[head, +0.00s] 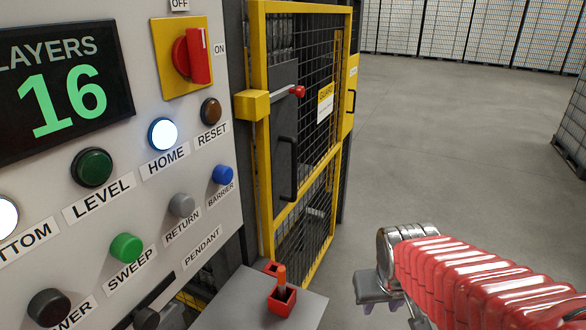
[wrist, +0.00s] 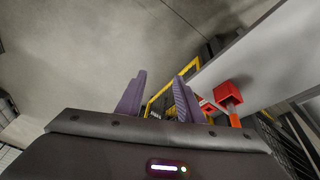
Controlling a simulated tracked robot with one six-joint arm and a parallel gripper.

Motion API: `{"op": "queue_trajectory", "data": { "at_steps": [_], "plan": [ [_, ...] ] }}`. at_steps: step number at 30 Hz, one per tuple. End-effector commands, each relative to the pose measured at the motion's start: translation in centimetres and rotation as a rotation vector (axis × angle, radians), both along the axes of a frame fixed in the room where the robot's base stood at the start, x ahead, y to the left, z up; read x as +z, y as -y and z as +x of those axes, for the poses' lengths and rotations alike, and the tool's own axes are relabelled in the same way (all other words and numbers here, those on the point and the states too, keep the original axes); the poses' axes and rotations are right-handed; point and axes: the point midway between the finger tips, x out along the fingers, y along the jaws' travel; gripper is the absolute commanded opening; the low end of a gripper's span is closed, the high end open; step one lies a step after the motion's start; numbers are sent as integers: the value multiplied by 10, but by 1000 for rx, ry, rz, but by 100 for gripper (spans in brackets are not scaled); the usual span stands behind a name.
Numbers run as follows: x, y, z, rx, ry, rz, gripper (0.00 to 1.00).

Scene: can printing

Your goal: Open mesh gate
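The mesh gate (head: 342,140) has a yellow frame and black wire mesh, and it appears closed in the middle of the head view. It carries a dark vertical pull handle (head: 289,168). Above the handle, a rod with a red knob (head: 298,91) sticks out from a yellow latch box (head: 252,104). My gripper (head: 372,302) is low and to the right of the gate, well apart from the handle and knob. In the wrist view, the two fingers of my gripper (wrist: 158,92) stand apart with nothing between them.
A control panel (head: 155,62) with several buttons and a red switch fills the left. A grey shelf (head: 235,305) with a red holder (head: 282,299) juts out below the gate. Open concrete floor (head: 430,130) lies to the right, with stacked pallets (head: 460,30) behind.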

Motion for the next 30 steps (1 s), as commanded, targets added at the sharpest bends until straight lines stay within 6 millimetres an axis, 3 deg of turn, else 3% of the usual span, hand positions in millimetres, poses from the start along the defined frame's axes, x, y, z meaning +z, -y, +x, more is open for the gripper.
{"op": "queue_trajectory", "data": {
  "at_steps": [9, 17, 23, 30],
  "plan": [
    [-28, 25, 85, 30, 122, -61, 34],
    [-47, 34, 163, 94, 289, -79, 34],
    [-55, 27, 224, 166, 453, -57, 34],
    [-48, 2, 282, 269, 669, 19, 34]
  ]
}}
